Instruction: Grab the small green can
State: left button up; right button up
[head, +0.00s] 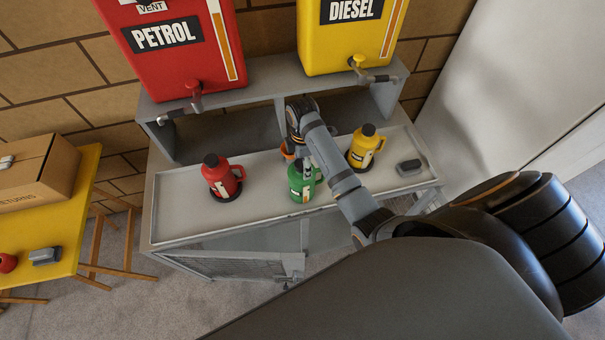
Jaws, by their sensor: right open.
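The small green can (296,190) stands upright on the grey bench, with a white label on its front and a handle on its right. My right arm reaches in from the lower right and bends down at its far end. My right gripper (300,164) is open, pointing down at the top of the green can. The arm and gripper partly hide the can's top and right side. I cannot tell whether the fingers touch it. My left gripper is not in view.
A red can (221,178) stands left of the green one and a yellow can (361,150) to its right. A small grey object (409,168) lies at the bench's right end. Petrol (170,50) and diesel (345,35) tanks stand behind. A yellow table (75,225) holds a carton (35,170).

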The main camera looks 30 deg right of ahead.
jog(key=shift+w+f, duration=0.1)
jog(key=shift+f, duration=0.25)
grip_shut()
